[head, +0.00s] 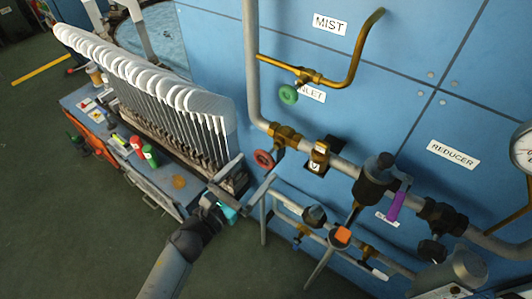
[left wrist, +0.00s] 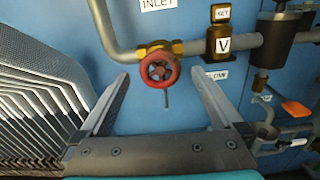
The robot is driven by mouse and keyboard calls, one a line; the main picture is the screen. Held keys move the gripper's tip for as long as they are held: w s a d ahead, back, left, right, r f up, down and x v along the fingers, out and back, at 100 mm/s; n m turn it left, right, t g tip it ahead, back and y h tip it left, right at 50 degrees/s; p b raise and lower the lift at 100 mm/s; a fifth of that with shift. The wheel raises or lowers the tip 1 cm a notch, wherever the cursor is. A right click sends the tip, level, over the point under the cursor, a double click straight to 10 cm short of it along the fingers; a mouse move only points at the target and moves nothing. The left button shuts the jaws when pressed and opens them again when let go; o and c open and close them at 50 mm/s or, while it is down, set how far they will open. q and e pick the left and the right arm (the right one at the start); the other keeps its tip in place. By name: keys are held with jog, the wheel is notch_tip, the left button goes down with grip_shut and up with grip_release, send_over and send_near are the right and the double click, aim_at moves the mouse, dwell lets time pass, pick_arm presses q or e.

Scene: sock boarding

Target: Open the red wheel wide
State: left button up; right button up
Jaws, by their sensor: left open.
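The red wheel (head: 264,159) is a small round handwheel on a brass valve (head: 285,134) on the grey pipe along the blue wall. My left gripper (head: 256,168) is open and empty, pointing at the wheel from the front left. In the left wrist view the red wheel (left wrist: 160,71) faces me between the two open fingertips (left wrist: 160,76), with a gap on each side. Neither finger appears to touch it. A thin stem hangs below it. My right gripper is not in view.
A row of white sock forms (head: 150,80) stands close on the left, above a bench (head: 160,183) with small cans. A green wheel (head: 288,94) sits above the red one. Right of it are a brass valve (head: 319,156), a purple lever (head: 397,203) and an orange handle (head: 343,235).

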aim_at(263, 161)
pick_arm(q)
jog(key=x, duration=0.5)
jog(key=shift+w+d, duration=0.25)
jog(key=shift+w, duration=0.1)
jog(key=c, duration=1.3)
